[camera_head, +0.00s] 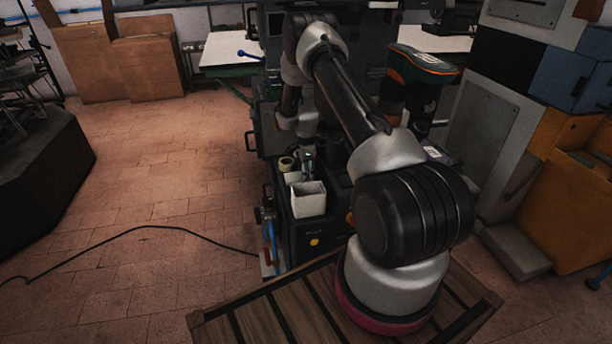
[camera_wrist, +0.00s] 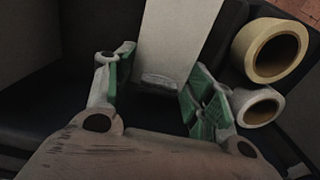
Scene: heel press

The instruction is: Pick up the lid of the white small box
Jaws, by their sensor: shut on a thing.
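The white small box (camera_head: 308,199) stands upright on the dark bench, in front of and below my gripper in the head view. Its top looks open there. My gripper (camera_head: 307,154) is small and dark in that view, above and behind the box. In the wrist view my gripper (camera_wrist: 162,88) has its green pads on both sides of a pale flat piece (camera_wrist: 178,38), which I take to be the lid. A small grey part (camera_wrist: 160,82) shows at its lower end. The fingers are shut on this piece; the exact contact is hard to see.
A yellowish tape roll (camera_wrist: 270,52) and a white roll (camera_wrist: 256,106) lie close to the right finger in the wrist view. A slatted wooden surface (camera_head: 275,320) is in front of the bench. A black cable (camera_head: 140,228) crosses the open tiled floor.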

